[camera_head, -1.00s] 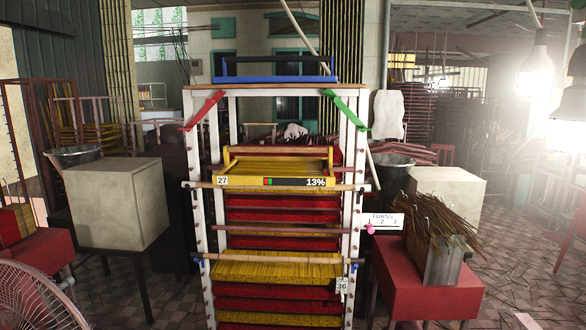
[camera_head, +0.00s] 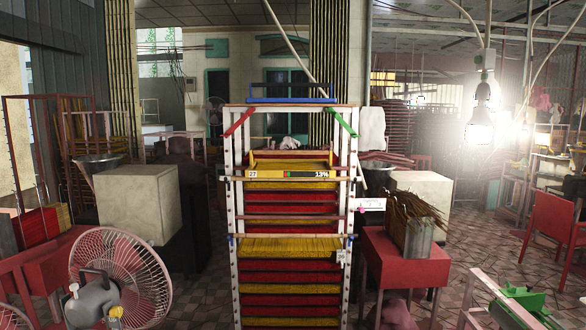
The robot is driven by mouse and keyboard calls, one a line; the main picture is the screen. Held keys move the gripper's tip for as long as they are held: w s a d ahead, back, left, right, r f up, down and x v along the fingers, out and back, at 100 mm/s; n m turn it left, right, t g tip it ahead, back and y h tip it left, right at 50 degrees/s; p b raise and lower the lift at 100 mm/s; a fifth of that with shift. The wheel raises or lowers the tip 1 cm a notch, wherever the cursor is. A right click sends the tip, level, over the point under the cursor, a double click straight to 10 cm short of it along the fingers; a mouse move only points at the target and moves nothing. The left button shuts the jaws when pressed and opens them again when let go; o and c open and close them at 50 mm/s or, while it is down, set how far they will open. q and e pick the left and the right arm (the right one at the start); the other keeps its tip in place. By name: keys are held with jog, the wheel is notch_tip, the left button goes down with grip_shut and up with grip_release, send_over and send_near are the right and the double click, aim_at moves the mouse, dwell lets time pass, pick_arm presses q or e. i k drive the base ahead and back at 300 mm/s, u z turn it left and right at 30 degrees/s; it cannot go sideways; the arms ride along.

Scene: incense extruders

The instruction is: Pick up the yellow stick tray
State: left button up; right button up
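A tall white-framed rack (camera_head: 353,210) stands in the middle of the view with trays of yellow and red sticks stacked in it. A yellow tray (camera_head: 262,174) near the top has a "27" tag and a "13%" bar on its front. A lower layer of yellow sticks (camera_head: 285,246) sticks out at the front, with a small tag (camera_head: 341,256) reading about "36". I cannot tell which yellow tray the task means. Neither of my grippers is in view.
A grey fan (camera_head: 122,275) stands at front left beside a red table. A red stool (camera_head: 405,264) at right carries a tin of brown sticks (camera_head: 411,236). Pale boxes (camera_head: 138,203) flank the rack. A red chair (camera_head: 556,235) and a green machine (camera_head: 528,303) are at right.

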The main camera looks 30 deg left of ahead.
aim_at(266, 167)
jog(key=u, duration=0.75)
jog(key=i, duration=0.7)
jog(key=u, duration=0.6)
jog(key=i, duration=0.85)
jog(key=z, duration=0.3)
